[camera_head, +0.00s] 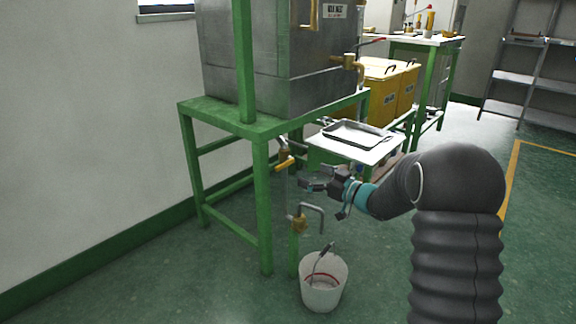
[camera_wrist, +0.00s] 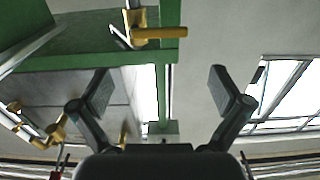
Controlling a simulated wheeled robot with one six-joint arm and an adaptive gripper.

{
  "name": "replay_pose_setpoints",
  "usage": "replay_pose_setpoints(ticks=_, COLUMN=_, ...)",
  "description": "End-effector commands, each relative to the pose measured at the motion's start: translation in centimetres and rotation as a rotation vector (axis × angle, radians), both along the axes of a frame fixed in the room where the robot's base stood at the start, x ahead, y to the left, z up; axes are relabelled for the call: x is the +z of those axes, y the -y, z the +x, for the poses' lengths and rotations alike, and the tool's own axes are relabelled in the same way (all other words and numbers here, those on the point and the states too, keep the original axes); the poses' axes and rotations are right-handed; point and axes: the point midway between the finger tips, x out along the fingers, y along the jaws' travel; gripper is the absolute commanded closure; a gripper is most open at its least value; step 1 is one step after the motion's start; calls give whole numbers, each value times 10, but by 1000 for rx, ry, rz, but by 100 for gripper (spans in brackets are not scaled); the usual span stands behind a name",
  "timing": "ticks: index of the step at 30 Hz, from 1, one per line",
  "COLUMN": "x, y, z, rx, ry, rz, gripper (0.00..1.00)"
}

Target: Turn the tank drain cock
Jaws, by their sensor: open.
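A brass cock with a yellow lever (camera_head: 285,162) hangs on a pipe under the grey metal tank (camera_head: 245,60), beside the green stand's front leg. In the wrist view, a brass cock with a yellow lever (camera_wrist: 155,32) shows at the top centre, beyond the fingers, in front of a green beam. My gripper (camera_head: 310,183) is just right of and below the yellow lever. In the wrist view my gripper (camera_wrist: 160,88) has its two fingers wide apart with nothing between them. It appears apart from the cock.
A lower brass tap (camera_head: 299,223) with a bent grey spout stands above a white bucket (camera_head: 325,284). A red-handled tap (camera_head: 351,60) sticks out of the tank's side. A white table (camera_head: 335,149) with a dark tray is behind my gripper. The floor at right is clear.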

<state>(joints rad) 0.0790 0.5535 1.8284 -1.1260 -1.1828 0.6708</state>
Motion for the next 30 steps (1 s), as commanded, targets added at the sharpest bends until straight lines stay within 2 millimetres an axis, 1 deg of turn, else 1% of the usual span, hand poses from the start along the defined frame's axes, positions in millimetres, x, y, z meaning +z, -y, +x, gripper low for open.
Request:
replay_pose_setpoints(ticks=1, x=-1, y=-9, z=6, rx=2, ry=1, rz=1, gripper=0)
replay_pose_setpoints(ticks=6, x=-1, y=-35, z=26, rx=2, ry=1, rz=1, gripper=0)
replay_pose_setpoints(ticks=12, x=-1, y=-59, z=46, rx=0, ry=1, rz=-1, gripper=0)
replay_pose_setpoints(ticks=15, x=-1, y=-68, z=53, rx=0, ry=1, rz=-1, gripper=0)
replay_pose_setpoints(ticks=21, x=0, y=-76, z=59, rx=-2, ry=-1, rz=1, gripper=0)
replay_pose_setpoints(ticks=29, x=0, y=-76, z=60, rx=-2, ry=0, rz=0, gripper=0)
replay_pose_setpoints(ticks=30, x=0, y=-76, z=60, rx=-2, ry=0, rz=0, gripper=7)
